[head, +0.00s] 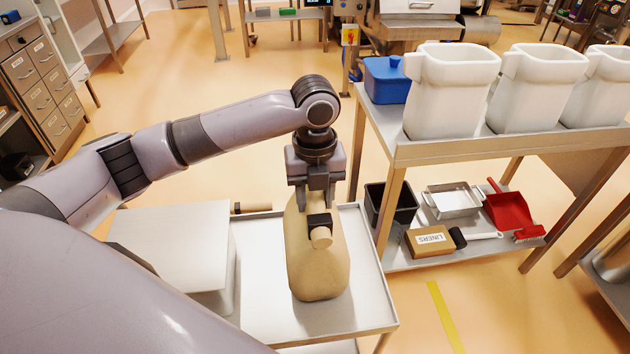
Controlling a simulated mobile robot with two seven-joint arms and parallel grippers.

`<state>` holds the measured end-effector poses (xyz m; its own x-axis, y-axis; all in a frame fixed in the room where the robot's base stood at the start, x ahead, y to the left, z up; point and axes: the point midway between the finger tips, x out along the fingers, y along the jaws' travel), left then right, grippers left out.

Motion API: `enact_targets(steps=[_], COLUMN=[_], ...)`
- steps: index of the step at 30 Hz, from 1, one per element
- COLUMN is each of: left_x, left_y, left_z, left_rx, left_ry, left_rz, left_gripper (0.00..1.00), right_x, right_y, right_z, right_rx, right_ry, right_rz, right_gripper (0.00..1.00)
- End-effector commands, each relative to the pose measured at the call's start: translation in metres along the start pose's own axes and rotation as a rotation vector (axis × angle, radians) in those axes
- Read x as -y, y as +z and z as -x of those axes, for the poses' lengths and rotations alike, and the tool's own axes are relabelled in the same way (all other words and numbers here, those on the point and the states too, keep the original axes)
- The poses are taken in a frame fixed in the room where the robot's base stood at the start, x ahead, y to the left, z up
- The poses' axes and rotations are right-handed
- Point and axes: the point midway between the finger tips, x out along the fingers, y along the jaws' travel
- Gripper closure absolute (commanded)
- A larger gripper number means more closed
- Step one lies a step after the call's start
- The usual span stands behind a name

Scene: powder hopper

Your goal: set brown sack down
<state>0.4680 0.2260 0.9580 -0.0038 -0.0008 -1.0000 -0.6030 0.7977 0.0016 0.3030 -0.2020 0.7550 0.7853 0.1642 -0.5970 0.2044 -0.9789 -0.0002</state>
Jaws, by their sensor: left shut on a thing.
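The brown sack (316,262) is upright over the right part of a low metal tray table (265,315). My left gripper (318,200) comes down from above and is shut on the sack's narrow top. The sack's lower end looks at or very near the tray surface, but I cannot tell whether it bears on it. Part of the sack's top is hidden behind the gripper fingers. My right gripper does not show.
A white lidded box (185,245) stands on the tray's left side. To the right, a metal table (400,150) holds white tubs (450,95) and a blue box (386,80). Its lower shelf has a black bin (391,203), a liners box (430,241) and a red dustpan (505,210).

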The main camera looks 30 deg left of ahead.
Motion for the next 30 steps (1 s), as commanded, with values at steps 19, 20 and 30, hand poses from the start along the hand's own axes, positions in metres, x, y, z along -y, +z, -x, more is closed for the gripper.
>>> enact_targets(steps=[19,20,30], left_x=[0.0,0.0,0.001], left_y=[0.0,0.0,0.001], left_z=[-0.009,-0.009,0.0], left_rx=[0.001,0.001,0.003], left_ry=[-0.002,-0.002,-0.003], left_rz=[-0.001,-0.001,-0.001], left_gripper=[0.34,0.34,0.34], right_x=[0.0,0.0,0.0], right_y=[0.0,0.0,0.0], right_z=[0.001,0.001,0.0], right_rx=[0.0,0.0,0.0], right_ry=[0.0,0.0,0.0], right_rz=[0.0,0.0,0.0], right_gripper=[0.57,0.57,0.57])
